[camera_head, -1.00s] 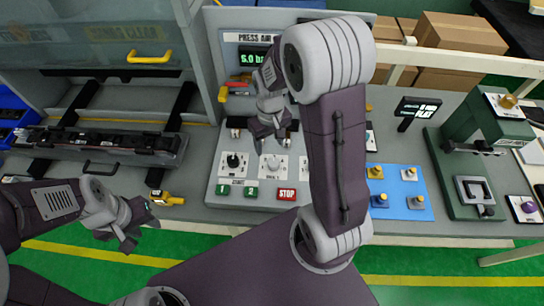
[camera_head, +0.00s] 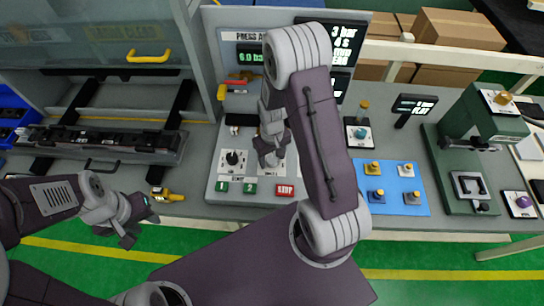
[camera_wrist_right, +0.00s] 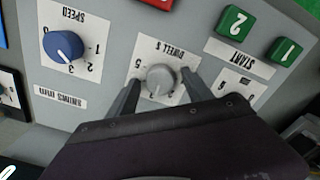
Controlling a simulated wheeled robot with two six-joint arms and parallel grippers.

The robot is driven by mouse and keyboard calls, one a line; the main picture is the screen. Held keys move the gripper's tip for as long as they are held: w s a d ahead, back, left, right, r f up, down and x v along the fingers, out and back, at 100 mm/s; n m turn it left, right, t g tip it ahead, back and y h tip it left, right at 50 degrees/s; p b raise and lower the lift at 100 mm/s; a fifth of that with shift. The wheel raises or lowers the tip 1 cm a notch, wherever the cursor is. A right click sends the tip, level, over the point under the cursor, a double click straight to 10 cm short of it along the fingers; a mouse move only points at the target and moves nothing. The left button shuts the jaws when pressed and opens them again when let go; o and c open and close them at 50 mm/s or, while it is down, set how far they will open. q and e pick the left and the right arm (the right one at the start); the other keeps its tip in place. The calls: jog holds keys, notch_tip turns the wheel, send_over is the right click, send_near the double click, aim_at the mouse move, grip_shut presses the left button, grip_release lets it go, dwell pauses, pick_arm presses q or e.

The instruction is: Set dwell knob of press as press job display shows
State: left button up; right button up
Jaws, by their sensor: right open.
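The grey dwell knob (camera_wrist_right: 160,78) sits on a white plate labelled DWELL S, upside down in the right wrist view. My right gripper (camera_wrist_right: 160,88) is open, with one finger on each side of this knob; I cannot tell whether they touch it. The knob's exact pointer setting is unclear. In the head view my right gripper (camera_head: 270,158) is over the press panel (camera_head: 213,190) and covers most of the knob. My left gripper (camera_head: 138,222) is open and empty at the table's front edge.
A blue speed knob (camera_wrist_right: 64,46) is beside the dwell knob. Green START buttons (camera_wrist_right: 233,22) and a red STOP button (camera_head: 285,190) are close by. A blue mat (camera_head: 391,187) with several small knobbed parts lies to the right. A yellow handle (camera_head: 150,57) is upper left.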

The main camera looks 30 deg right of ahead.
grip_shut()
jog(key=m, duration=0.9)
jog(key=shift+m+p, duration=0.3)
jog(key=shift+w, duration=0.1)
dwell(0.4)
grip_release()
jog(key=shift+r, duration=0.1)
